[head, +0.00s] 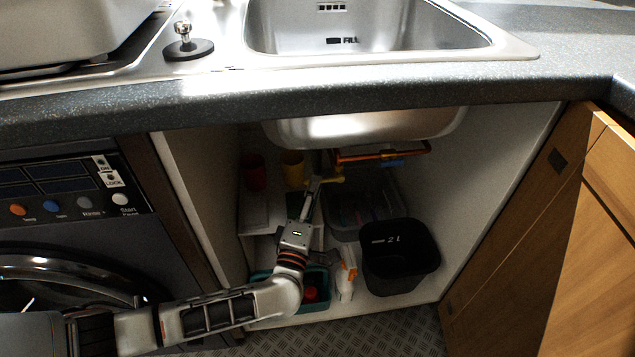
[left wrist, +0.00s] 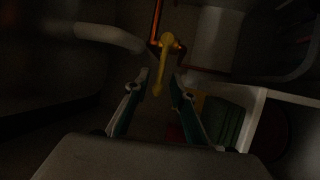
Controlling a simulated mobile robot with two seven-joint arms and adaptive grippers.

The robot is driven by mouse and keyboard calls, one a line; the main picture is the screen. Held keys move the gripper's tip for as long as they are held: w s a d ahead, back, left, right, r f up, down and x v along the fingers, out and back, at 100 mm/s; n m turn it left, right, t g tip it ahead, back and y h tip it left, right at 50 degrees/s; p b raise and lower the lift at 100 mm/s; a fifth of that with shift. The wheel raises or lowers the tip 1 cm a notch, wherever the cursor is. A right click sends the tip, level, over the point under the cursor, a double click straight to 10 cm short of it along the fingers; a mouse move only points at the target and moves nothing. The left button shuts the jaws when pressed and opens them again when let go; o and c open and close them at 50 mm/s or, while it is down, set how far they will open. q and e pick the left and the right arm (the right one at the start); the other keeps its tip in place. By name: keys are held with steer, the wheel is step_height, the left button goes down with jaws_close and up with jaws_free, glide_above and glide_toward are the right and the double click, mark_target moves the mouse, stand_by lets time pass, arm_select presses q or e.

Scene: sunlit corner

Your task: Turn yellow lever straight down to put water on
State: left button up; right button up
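The yellow lever (head: 333,180) sits on a copper pipe (head: 385,154) under the sink bowl, inside the open cabinet. In the left wrist view the lever (left wrist: 160,72) hangs from its yellow valve body, with its free end toward me, centred in the gap between my fingers. My left gripper (head: 314,186) reaches up into the cabinet beside the lever; in the left wrist view its two fingers (left wrist: 160,88) are spread apart, with nothing clasped. I cannot tell whether either finger touches the lever. My right gripper is not in view.
A black bin (head: 400,262), a white and orange spray bottle (head: 346,275) and a teal crate (head: 316,303) stand on the cabinet floor. The sink bowl's underside (head: 365,128) hangs overhead. A wooden door (head: 545,205) stands open at right; a washing machine (head: 75,225) is at left.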

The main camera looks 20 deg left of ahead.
arm_select(q)
steer(key=shift+b+x, duration=0.3)
steer(key=shift+x, duration=1.2)
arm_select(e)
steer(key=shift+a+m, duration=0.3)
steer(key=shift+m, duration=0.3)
arm_select(q)
jaws_close()
steer(key=shift+f, duration=0.1)
steer(key=shift+w+d+f+n+t+y, duration=0.15)
steer(key=shift+f+n+y, duration=0.5)
steer(key=shift+n, duration=0.8)
steer(key=shift+d+f+n+t+y, duration=0.2)
steer(key=shift+f+n+y, duration=0.45)
steer(key=shift+n, duration=0.85)
steer(key=shift+w+d+f+n+t+y, duration=0.1)
steer(key=shift+f+n+t+y, duration=0.15)
steer(key=shift+f+n+y, duration=0.8)
steer(key=shift+r+n+h, duration=0.25)
steer(key=shift+r+n, duration=0.25)
steer(key=shift+r, duration=0.05)
